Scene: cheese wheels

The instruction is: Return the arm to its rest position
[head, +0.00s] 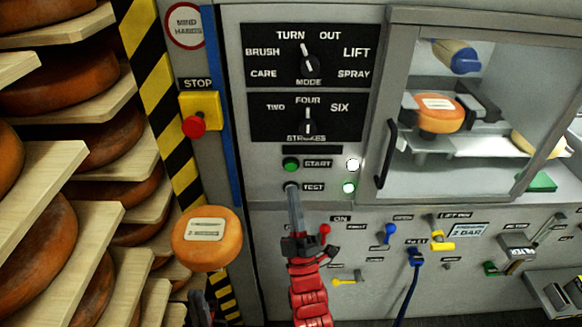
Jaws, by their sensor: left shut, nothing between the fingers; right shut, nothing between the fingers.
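My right gripper (292,192) is at the end of the red arm that comes up from the bottom middle. Its long grey fingers are shut and empty. Their tips lie over the spot left of the TEST label (313,187) and hide what is there; I cannot tell whether they touch the panel. My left gripper (202,298) shows only as a dark part at the bottom edge, below an orange cheese wheel (222,254) with a white label. It is shut and empty; most of that arm is out of view.
Shelves (100,155) of cheese wheels fill the left side. A red stop button (194,126) and the green START button (291,164) are on the machine front. A windowed door (386,150) with a cheese inside is at right. Coloured levers, such as a blue one (389,234), stick out below.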

